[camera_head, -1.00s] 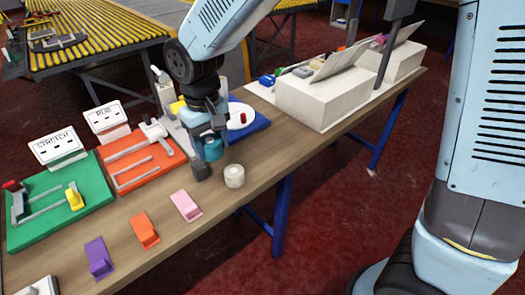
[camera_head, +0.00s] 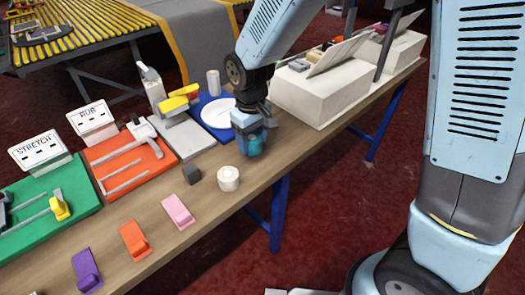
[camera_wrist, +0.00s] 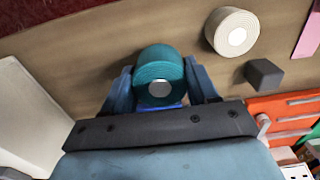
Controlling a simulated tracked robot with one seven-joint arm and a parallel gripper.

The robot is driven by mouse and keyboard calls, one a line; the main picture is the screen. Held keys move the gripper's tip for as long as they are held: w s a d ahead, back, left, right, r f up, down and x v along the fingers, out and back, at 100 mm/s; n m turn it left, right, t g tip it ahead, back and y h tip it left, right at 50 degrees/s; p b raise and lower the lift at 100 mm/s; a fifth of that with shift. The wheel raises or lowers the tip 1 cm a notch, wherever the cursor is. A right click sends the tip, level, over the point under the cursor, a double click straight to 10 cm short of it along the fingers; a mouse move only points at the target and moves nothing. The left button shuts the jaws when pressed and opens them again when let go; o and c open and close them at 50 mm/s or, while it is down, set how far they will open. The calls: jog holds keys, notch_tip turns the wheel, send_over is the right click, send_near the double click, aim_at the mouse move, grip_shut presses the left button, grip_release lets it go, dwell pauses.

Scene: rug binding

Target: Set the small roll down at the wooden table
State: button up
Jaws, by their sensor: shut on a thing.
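The small roll is a teal roll (camera_wrist: 160,72) with a pale core, and it sits between my fingers in the wrist view. My gripper (camera_wrist: 160,90) is shut on it. In the head view the teal roll (camera_head: 252,143) shows below my gripper (camera_head: 254,128), over the wooden table (camera_head: 215,205) near its front edge. I cannot tell whether the roll touches the tabletop.
A cream roll (camera_head: 228,178) and a dark grey cube (camera_head: 192,174) stand left of my gripper. Behind it are a white plate on a blue mat (camera_head: 212,98) and a grey board with a yellow tool (camera_head: 182,100). A white box (camera_head: 318,95) stands to the right.

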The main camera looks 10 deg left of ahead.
aim_at(260, 161)
jog(key=shift+w+d+f, duration=0.3)
jog(key=shift+d+f, duration=0.1)
jog(key=shift+f, duration=0.15)
jog(key=shift+w+d+f, duration=0.25)
jog(key=shift+d+f, duration=0.1)
jog(key=shift+f, duration=0.15)
jog(key=shift+w+d+f, duration=0.15)
jog(key=shift+f, duration=1.65)
jog(key=shift+f, duration=0.1)
jog(key=o, duration=1.1)
